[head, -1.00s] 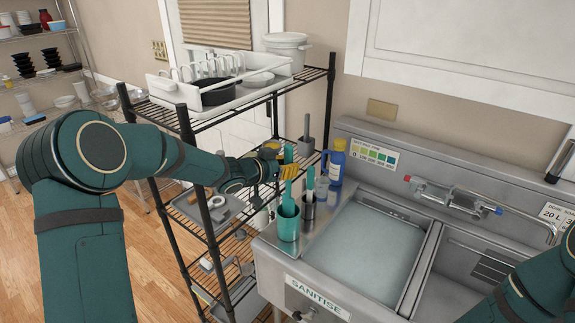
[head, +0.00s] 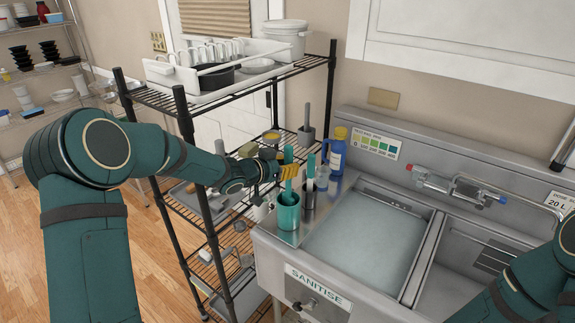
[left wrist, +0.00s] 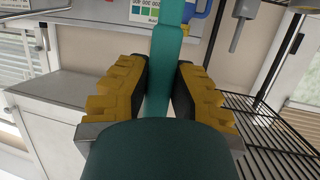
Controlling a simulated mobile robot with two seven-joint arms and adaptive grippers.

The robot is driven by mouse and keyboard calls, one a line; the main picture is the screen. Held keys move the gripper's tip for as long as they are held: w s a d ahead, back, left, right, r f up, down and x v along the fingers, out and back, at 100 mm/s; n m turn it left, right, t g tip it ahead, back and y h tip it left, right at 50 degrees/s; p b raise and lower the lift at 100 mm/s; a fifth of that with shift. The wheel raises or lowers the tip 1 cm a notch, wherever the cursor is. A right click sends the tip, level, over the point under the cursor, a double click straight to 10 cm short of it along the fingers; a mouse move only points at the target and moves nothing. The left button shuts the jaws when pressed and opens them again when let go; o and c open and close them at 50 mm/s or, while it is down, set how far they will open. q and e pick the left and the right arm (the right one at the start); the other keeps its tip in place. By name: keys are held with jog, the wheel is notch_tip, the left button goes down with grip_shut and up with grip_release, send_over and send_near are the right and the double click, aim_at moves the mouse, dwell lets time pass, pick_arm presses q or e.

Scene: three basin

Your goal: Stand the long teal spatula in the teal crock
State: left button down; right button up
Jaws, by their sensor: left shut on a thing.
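The long teal spatula (head: 288,172) is upright between the yellow fingertips of my left gripper (head: 285,167), which is shut on it. In the left wrist view the spatula (left wrist: 161,72) runs upright between the two yellow-padded fingers (left wrist: 159,92). The teal crock (head: 288,216) stands on the steel ledge left of the sink, directly below my left gripper in the head view. The spatula's lower end overlaps the crock's mouth there; I cannot tell how deep it sits. My right gripper is out of view; only part of that arm shows.
A grey metal crock (head: 309,199) with another teal utensil stands close on the right. A small clear bottle (head: 322,179) and a blue jug (head: 336,157) stand behind. A black wire shelf (head: 183,130) is to the left, the sink basin (head: 365,236) to the right.

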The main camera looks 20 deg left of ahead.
pick_arm(q)
jog(key=shift+f+b, duration=0.7)
jog(key=shift+f, duration=0.45)
jog(key=c, duration=0.9)
grip_release()
jog(key=shift+s+r, duration=0.1)
jog(key=p+v, duration=0.1)
jog(key=v, duration=0.2)
